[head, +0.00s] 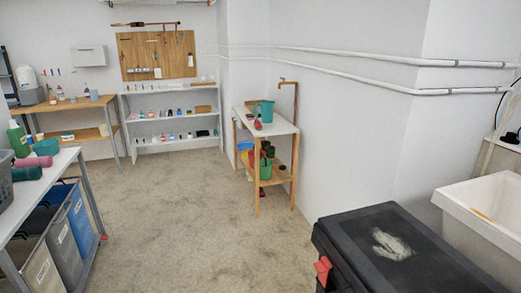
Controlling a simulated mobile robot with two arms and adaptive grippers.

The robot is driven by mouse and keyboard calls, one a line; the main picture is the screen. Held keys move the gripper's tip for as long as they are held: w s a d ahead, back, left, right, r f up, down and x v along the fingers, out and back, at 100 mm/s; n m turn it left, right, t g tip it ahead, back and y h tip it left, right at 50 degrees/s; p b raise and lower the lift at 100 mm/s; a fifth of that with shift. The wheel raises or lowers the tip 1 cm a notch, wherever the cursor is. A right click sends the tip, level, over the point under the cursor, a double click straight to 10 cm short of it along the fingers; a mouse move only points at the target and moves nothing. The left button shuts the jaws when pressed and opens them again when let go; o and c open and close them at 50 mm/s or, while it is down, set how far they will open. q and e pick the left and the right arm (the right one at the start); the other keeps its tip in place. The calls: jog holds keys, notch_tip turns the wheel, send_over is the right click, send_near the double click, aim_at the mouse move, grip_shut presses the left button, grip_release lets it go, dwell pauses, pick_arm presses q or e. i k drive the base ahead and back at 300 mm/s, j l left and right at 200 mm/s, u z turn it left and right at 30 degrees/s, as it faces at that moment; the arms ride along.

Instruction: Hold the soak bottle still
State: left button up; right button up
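A green bottle (18,139) stands upright on the white-topped table (45,171) at the left edge. I cannot tell whether it is the soak bottle, as no label is readable. Smaller bottles stand on the wooden bench (76,103) and on the white shelf unit (170,146) at the back; they are too small to identify. Neither of my grippers is in view.
Teal tub (47,147) and rolled cloths (38,163) share the left table, with bins (60,240) below. A wooden stand (267,130) is at centre. A black chest (400,250) and white sink (485,210) are at right. The middle floor is clear.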

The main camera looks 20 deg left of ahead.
aim_at(53, 100)
jog(key=i+j+u, duration=0.6)
jog(key=i, duration=0.2)
jog(key=i+j+u, duration=0.1)
jog(key=i+u, duration=0.2)
jog(key=i, duration=0.15)
jog(key=i+u, duration=0.3)
jog(key=i, duration=0.15)
jog(key=i+u, duration=0.1)
jog(key=i, duration=1)
jog(key=i+l+u, duration=0.15)
jog(key=i, duration=0.95)
jog(key=i+j, duration=0.1)
jog(key=i, duration=2.05)
jog(key=i+j+u, duration=0.1)
jog(key=i+u, duration=0.35)
jog(key=i, duration=0.2)
jog(key=i+l+u, duration=0.1)
jog(key=i+u, duration=0.3)
jog(key=i, duration=0.25)
jog(key=i+j+u, duration=0.2)
jog(key=i+u, duration=0.2)
jog(key=i, duration=0.25)
jog(key=i+j+z, duration=0.25)
jog(key=i+j, duration=0.35)
jog(key=i, duration=0.1)
